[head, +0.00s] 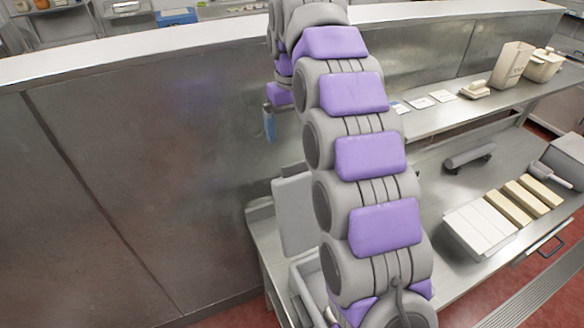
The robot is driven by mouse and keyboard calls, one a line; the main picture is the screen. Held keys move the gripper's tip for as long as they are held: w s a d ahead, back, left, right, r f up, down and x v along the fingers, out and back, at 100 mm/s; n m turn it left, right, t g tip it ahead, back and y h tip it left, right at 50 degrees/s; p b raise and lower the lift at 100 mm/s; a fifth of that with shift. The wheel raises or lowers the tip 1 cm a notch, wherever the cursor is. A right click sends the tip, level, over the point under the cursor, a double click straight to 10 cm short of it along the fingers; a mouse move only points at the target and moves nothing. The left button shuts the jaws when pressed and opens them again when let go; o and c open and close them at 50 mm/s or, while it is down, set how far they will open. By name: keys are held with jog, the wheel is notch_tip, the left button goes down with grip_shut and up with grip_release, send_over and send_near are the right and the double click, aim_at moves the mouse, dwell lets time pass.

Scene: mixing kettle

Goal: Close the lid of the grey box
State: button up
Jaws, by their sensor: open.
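The grey box (297,283) stands at the left end of the steel counter, near the bottom middle of the head view. My arm covers its right part. Its lid (291,214) stands up, open, as a light grey panel at the back of the box, and its right edge runs behind my arm. My gripper (269,123) hangs to the left of my arm, above the lid in the picture and apart from it. Only a narrow blue part of it shows, pointing down; the rest is hidden. It is open, and I see nothing held.
A tall steel partition (130,190) fills the left. On the counter to the right are white blocks (480,229), tan blocks (522,200) and a grey cylinder (469,156). A shelf above holds a beige container (513,63) and several cards (421,102).

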aim_at(295, 164)
notch_tip(295, 164, down, 2)
jog(key=shift+f+b, duration=0.15)
jog(key=shift+b, duration=0.15)
jog(key=shift+d+f, duration=0.2)
jog(key=shift+f, duration=0.1)
jog(key=f, duration=0.1)
jog(key=d+f, duration=0.1)
jog(key=f, duration=0.1)
jog(key=shift+d, duration=0.3)
jog(key=f, duration=0.2)
jog(key=a+f, duration=0.1)
jog(key=f, duration=0.1)
jog(key=shift+a+f, duration=0.3)
jog(key=shift+a, duration=0.05)
jog(key=shift+d, duration=0.6)
jog(key=shift+c, duration=0.6)
jog(key=shift+a, duration=0.25)
jog(key=c, duration=1.2)
